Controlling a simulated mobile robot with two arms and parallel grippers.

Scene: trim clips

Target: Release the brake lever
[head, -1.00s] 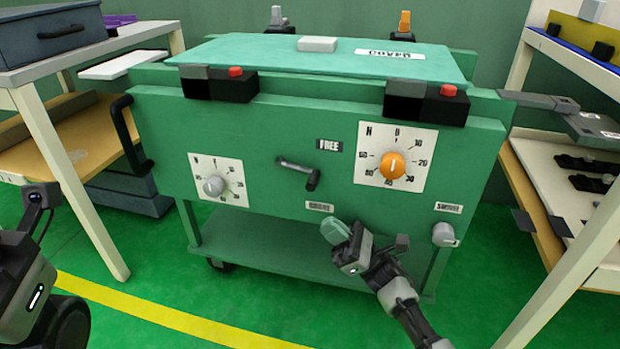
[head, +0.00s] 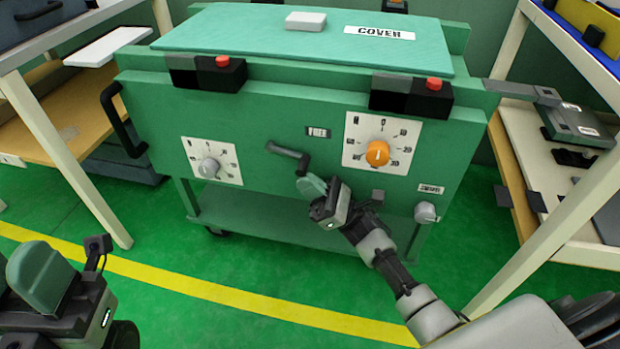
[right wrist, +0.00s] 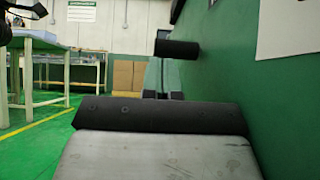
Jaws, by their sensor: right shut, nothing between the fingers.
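The brake lever (head: 287,152) is a dark grey bar with a thick end grip on the green cart's front panel, below the FREE label (head: 317,132). It slants slightly down to the right. My right gripper (head: 312,187) is just below the lever's grip end, shut and empty. In the right wrist view, the shut fingertips (right wrist: 158,113) point along the panel.
A silver dial (head: 209,168) is left of the lever, and an orange dial (head: 377,153) is right of it. A silver knob (head: 426,212) is at the panel's lower right. Tables stand on both sides. Green floor is free in front.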

